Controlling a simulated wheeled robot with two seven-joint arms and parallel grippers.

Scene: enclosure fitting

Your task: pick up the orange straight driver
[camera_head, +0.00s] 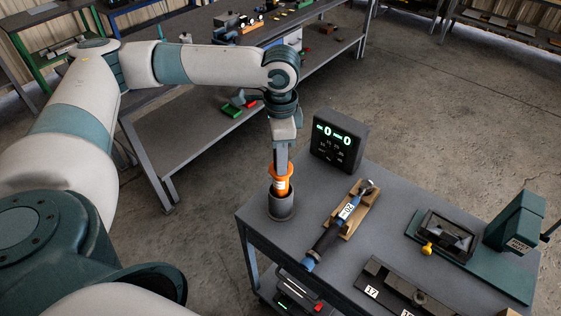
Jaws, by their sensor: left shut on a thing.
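The orange straight driver (281,186) stands upright in a dark grey round holder (281,208) near the left edge of the table. Its lower part is hidden inside the holder. A white label shows on its orange body. My left gripper (281,165) points straight down from above and is shut on the upper part of the orange driver. My right gripper is not in view.
A dark display box (340,140) with green digits stands behind. A green press fixture (480,245) and a dark rail fixture (400,291) occupy the right and front.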

